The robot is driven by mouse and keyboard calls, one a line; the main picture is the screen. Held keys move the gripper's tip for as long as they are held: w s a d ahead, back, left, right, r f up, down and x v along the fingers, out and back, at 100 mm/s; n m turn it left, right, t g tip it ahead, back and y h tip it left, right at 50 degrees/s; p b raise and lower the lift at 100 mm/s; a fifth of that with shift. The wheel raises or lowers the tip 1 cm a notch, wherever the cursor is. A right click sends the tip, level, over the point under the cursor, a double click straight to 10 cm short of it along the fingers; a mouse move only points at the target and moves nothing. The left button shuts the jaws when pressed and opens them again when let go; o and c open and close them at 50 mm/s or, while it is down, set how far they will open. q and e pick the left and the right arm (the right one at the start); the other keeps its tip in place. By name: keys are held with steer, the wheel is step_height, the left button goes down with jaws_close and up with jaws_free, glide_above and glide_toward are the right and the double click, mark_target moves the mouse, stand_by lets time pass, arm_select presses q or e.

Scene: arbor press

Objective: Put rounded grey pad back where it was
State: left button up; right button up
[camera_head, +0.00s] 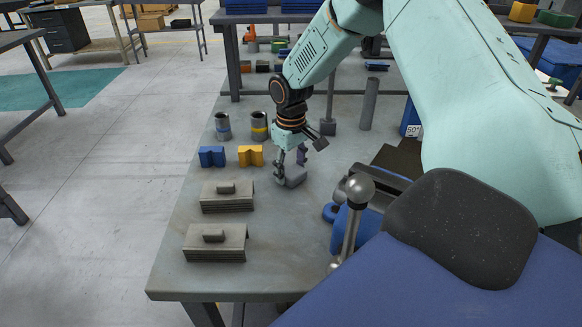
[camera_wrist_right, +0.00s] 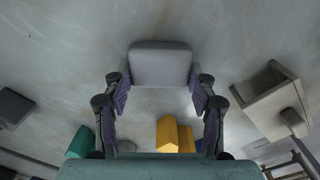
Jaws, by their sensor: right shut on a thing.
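The rounded grey pad (camera_head: 292,178) is a small block with rounded corners, at or just above the bench top. My right gripper (camera_head: 291,164) points down over it and is shut on it. In the right wrist view, the pad (camera_wrist_right: 160,63) sits between the two fingers of the gripper (camera_wrist_right: 159,85). I cannot tell whether the pad's underside touches the bench. My left gripper is not in view.
A yellow notched block (camera_head: 250,156) and a blue one (camera_head: 212,157) stand left of the pad. Two grey handled stacks (camera_head: 228,196) (camera_head: 215,242) lie nearer. Two metal cups (camera_head: 259,127) (camera_head: 222,126) stand behind. The press lever (camera_head: 352,220) rises at right.

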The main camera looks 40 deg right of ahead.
mark_target(291, 170)
steer(key=shift+f, duration=0.15)
steer(key=o, duration=1.2)
steer(key=shift+w+d+f, duration=0.1)
steer(key=shift+w+f, duration=0.05)
steer(key=shift+w, duration=0.05)
steer(key=shift+s, duration=0.1)
steer(key=shift+r, duration=0.2)
step_height(291, 170, up, 12)
steer(key=shift+r+p, duration=0.1)
steer(key=shift+p, duration=0.65)
steer(key=shift+s+r, duration=0.1)
